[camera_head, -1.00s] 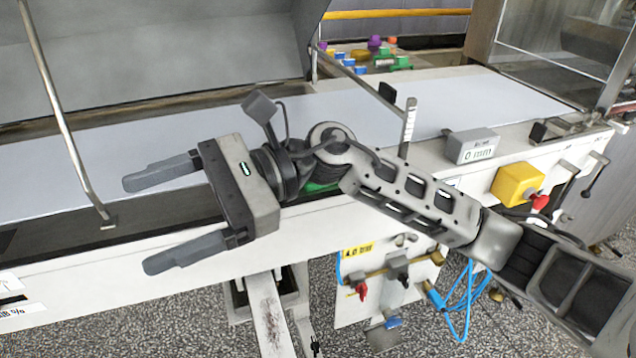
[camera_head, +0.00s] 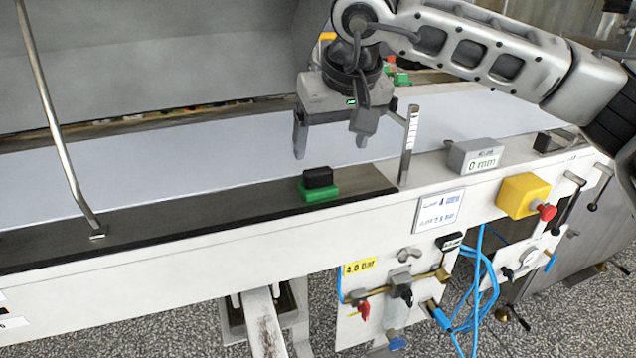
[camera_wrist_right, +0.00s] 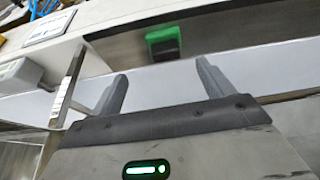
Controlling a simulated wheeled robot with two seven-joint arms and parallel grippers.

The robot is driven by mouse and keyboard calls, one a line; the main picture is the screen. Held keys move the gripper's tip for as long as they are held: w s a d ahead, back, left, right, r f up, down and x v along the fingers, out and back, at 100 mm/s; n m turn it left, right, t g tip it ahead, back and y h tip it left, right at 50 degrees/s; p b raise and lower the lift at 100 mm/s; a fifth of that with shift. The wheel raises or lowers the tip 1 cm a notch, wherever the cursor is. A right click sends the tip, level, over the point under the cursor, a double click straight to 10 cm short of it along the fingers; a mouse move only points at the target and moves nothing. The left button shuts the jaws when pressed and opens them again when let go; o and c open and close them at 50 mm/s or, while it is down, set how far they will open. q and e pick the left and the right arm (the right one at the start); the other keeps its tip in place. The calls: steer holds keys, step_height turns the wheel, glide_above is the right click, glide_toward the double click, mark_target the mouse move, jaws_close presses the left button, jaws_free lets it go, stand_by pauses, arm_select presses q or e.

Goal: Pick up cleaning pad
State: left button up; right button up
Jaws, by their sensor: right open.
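The cleaning pad (camera_head: 319,190) has a green base and a black grip on top. It rests on the dark ledge (camera_head: 200,212) along the front of the white belt. It also shows in the right wrist view (camera_wrist_right: 163,42), beyond the fingertips and about midway between them. My right gripper (camera_head: 330,148) points down, open and empty, above and slightly behind the pad, over the belt. Its two fingers also show in the right wrist view (camera_wrist_right: 161,85). It is apart from the pad. My left gripper is not in view.
An upright metal scale post (camera_head: 409,145) stands right of the gripper. A grey display box (camera_head: 474,156) and a yellow box with a red knob (camera_head: 520,195) sit further right. A bent metal rod (camera_head: 60,125) is at the left. The white belt (camera_head: 130,180) is clear.

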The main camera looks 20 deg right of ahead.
mark_target(319, 171)
steer(key=x, duration=0.6)
steer(key=a+p+x, duration=0.1)
steer(key=x, duration=0.1)
steer(key=shift+w+f, duration=0.15)
steer(key=shift+w, duration=0.1)
steer(key=shift+w+f, duration=0.2)
steer(key=shift+f, duration=0.25)
steer(key=c, duration=1.1)
